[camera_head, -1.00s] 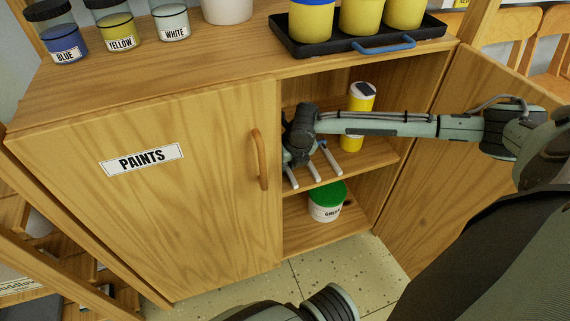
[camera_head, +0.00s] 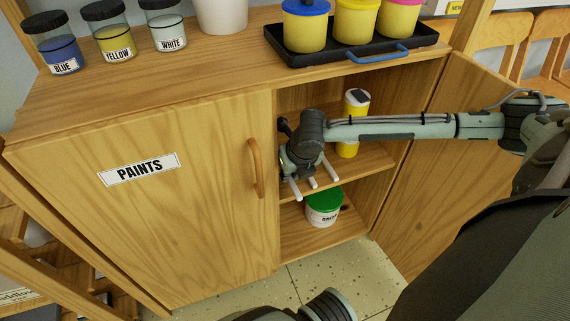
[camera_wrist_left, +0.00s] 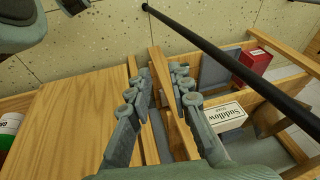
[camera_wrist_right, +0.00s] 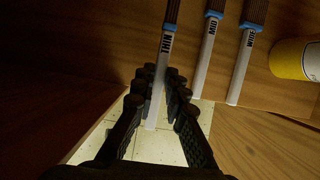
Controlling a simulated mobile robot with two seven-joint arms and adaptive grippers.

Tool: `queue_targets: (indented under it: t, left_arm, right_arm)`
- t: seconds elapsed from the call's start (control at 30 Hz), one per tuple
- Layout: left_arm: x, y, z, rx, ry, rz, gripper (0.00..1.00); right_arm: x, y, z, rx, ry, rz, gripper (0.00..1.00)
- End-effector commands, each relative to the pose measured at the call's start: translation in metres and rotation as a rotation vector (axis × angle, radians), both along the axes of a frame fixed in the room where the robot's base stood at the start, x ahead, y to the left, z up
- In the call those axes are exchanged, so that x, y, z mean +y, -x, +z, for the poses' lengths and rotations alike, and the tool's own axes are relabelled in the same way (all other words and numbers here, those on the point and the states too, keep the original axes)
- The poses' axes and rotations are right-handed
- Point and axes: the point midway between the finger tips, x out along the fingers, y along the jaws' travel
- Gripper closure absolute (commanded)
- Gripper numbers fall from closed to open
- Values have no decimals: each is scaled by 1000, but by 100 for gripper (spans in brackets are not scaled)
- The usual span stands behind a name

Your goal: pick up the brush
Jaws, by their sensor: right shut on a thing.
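Three brushes with white handles and blue bands lie side by side in the right wrist view: one labelled THIN (camera_wrist_right: 158,82), a middle one (camera_wrist_right: 206,62) and another (camera_wrist_right: 241,62). Their handle ends stick out over the upper shelf edge in the head view. My right gripper (camera_wrist_right: 158,84) is shut on the THIN brush, whose handle runs between its fingers. In the head view this gripper (camera_head: 297,172) is at the cabinet opening and hides most of the brushes. My left gripper (camera_wrist_left: 162,75) is open and empty in the left wrist view.
The cabinet's left door (camera_head: 200,215) is closed, its right door (camera_head: 440,160) open. A yellow jar (camera_head: 348,150) stands on the upper shelf (camera_head: 375,160), a green-lidded tub (camera_head: 323,210) below. Jars and a black tray (camera_head: 350,58) stand on top. A wooden rack (camera_wrist_left: 290,70) is near my left gripper.

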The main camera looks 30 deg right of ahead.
Motion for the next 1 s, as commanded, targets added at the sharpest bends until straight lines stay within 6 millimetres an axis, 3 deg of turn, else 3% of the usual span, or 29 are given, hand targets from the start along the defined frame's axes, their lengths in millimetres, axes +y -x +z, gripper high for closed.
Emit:
queue_targets:
  t: [0.2,0.43,0.7,1.0]
  left_arm:
    - [-1,2,-7,12,6,2,80]
    - [-2,2,-12,16,9,4,80]
    - [-2,2,-11,15,9,3,80]
    - [-3,0,-8,9,9,3,80]
  right_arm:
    - [15,63,0,6,0,5,100]
    - [27,111,0,3,-1,2,100]
    - [31,130,0,0,1,0,100]
    - [32,132,0,0,0,0,100]
